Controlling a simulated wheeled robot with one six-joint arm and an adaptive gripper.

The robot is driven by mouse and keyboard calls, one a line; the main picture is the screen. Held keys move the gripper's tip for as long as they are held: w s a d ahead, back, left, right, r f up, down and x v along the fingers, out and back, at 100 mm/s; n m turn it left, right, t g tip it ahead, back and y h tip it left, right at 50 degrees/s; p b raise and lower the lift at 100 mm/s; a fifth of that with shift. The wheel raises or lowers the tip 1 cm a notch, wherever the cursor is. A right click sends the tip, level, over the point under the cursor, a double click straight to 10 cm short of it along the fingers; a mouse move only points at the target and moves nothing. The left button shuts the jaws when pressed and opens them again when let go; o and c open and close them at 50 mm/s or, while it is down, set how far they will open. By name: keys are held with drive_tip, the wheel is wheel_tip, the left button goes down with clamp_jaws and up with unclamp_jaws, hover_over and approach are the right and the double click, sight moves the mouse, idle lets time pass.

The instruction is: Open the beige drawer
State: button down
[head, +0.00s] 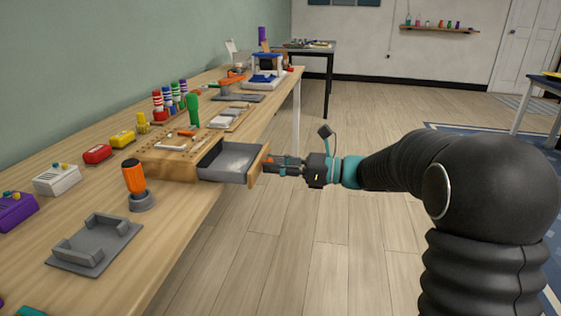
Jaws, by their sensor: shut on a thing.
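The beige drawer (232,162) is pulled out of a low wooden tool box (165,165) on the long workbench. Its grey inside shows and looks empty. Its light wood front (258,164) reaches past the bench's front edge. My gripper (270,163) is at the outer face of the drawer front, coming from the right, with its fingers shut there. The handle is hidden by the fingers and the drawer front.
An orange-handled screwdriver (135,177) stands in a grey holder near the box. A grey tray (95,244) lies in front. Several small coloured boxes (97,153) line the bench. The floor (330,235) beside the bench is clear.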

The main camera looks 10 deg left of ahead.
drive_tip(key=c, duration=0.9)
unclamp_jaws()
drive_tip(key=shift+c, duration=0.2)
drive_tip(key=s+d, duration=0.1)
drive_tip(key=d, duration=1.1)
drive_tip(key=shift+s, duration=0.15)
